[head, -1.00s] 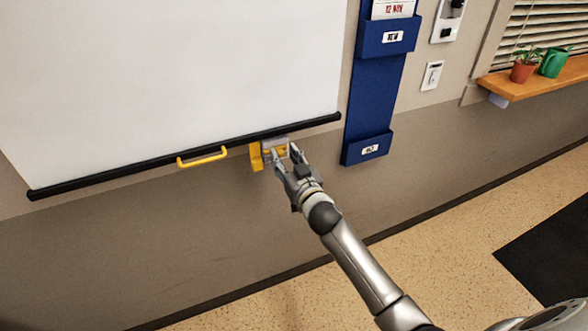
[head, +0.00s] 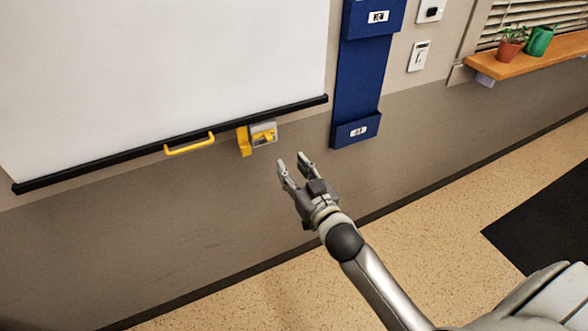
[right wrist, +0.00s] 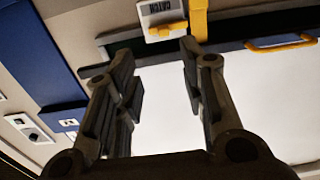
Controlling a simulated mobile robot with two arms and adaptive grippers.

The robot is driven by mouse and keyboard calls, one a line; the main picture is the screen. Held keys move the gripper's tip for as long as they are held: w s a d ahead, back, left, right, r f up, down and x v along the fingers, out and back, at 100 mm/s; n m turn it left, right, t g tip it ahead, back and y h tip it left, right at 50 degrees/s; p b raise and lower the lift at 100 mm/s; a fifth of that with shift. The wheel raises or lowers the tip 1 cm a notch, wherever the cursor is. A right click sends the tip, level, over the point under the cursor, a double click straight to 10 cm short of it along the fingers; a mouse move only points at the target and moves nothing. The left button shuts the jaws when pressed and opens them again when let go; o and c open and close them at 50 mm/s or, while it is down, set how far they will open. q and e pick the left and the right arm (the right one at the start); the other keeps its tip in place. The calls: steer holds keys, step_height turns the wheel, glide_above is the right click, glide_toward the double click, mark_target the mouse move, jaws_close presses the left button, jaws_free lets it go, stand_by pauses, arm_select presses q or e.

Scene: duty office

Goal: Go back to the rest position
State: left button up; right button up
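My right gripper (head: 293,168) is open and empty in the head view, below and to the right of a grey and yellow catch (head: 262,135) on the wall, and apart from it. In the right wrist view, the two spread fingers (right wrist: 155,85) have nothing between them that they touch. The catch (right wrist: 165,20) shows beyond them at the top, with a label on its grey part. A white screen (head: 165,75) with a black bottom bar (head: 120,160) and a yellow handle (head: 190,145) hangs just left of the catch. My left gripper is not in view.
A blue wall pocket rack (head: 358,85) hangs right of the screen. A wooden sill (head: 530,62) holds a potted plant (head: 511,42) and a green watering can (head: 539,40). A black mat (head: 545,215) lies on the speckled floor (head: 430,235). The wall below the screen is bare.

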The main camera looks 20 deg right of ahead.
stand_by(0.3)
steer(key=s+f+g, duration=0.3)
steer(key=s+f, duration=0.1)
steer(key=f, duration=0.8)
steer(key=s+f+g, duration=0.3)
steer(key=s+f, duration=0.1)
steer(key=f, duration=0.8)
steer(key=s+f+g, duration=0.2)
steer(key=s+f, duration=0.3)
steer(key=f, duration=0.7)
steer(key=s+f+g, duration=0.3)
steer(key=s+f, duration=0.3)
steer(key=s, duration=0.5)
steer(key=s+f+n+g, duration=0.1)
steer(key=s+f+g, duration=0.2)
steer(key=s+f, duration=0.4)
steer(key=s+f+n+g, duration=0.1)
steer(key=s+f+g, duration=0.2)
steer(key=s, duration=1.4)
step_height(320, 180, down, 4)
steer(key=shift+s+f+h, duration=0.2)
steer(key=shift+h, duration=0.1)
steer(key=shift+a, duration=0.1)
